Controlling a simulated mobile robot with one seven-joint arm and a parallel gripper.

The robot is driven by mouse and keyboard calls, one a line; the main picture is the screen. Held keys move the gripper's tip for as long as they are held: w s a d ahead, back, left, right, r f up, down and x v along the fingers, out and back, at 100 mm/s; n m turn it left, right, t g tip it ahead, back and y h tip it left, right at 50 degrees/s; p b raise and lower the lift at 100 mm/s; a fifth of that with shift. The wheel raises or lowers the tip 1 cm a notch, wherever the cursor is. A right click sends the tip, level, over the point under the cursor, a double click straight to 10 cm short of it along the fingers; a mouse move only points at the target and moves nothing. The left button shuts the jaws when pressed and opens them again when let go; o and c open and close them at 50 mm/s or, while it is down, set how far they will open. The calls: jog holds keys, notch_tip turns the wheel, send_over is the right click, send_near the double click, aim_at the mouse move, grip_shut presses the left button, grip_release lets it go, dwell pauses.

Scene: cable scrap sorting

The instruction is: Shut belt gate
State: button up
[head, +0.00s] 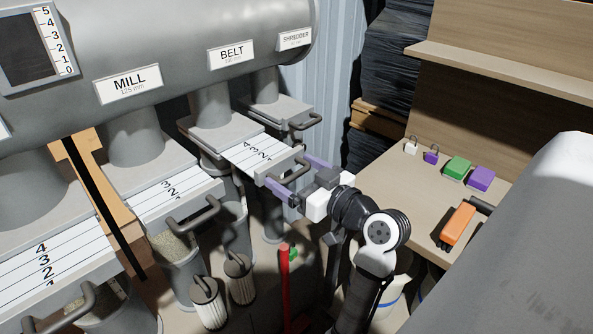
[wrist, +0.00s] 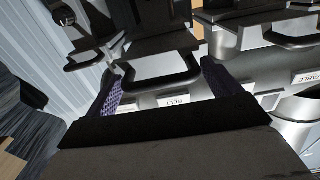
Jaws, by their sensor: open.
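The belt gate (head: 258,152) is a pale slide plate with a number scale, sticking out below the BELT sign (head: 232,54). Its dark bar handle (head: 291,172) is on the front end. My gripper (head: 292,176) is at this handle, with its two purple fingers apart, one on either side. In the wrist view the handle (wrist: 162,83) lies between the spread fingers (wrist: 160,88). I cannot tell whether a finger touches it. The BELT sign also shows in the wrist view, upside down (wrist: 173,102).
The mill gate (head: 172,192) sticks out to the left, and another scaled gate (head: 50,262) is at far left. The shredder handle (head: 308,122) is close behind my gripper. A red post (head: 285,280) and filter cartridges (head: 240,280) stand below. A bench (head: 400,185) with padlocks and coloured blocks is at right.

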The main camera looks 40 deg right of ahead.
aim_at(259, 153)
jog(key=c, duration=1.3)
jog(key=w+b, duration=0.1)
jog(key=w, duration=0.2)
jog(key=w+b, duration=0.1)
jog(key=w, duration=0.3)
jog(key=w+a+b, duration=0.1)
jog(key=w, duration=0.3)
jog(key=shift+w, duration=0.55)
jog(key=shift+w+r, duration=0.1)
jog(key=shift+r, duration=0.1)
jog(key=shift+o, duration=0.2)
jog(key=o, duration=1.1)
jog(key=shift+w, duration=0.1)
jog(key=shift+o, duration=0.8)
jog(key=shift+f, duration=0.15)
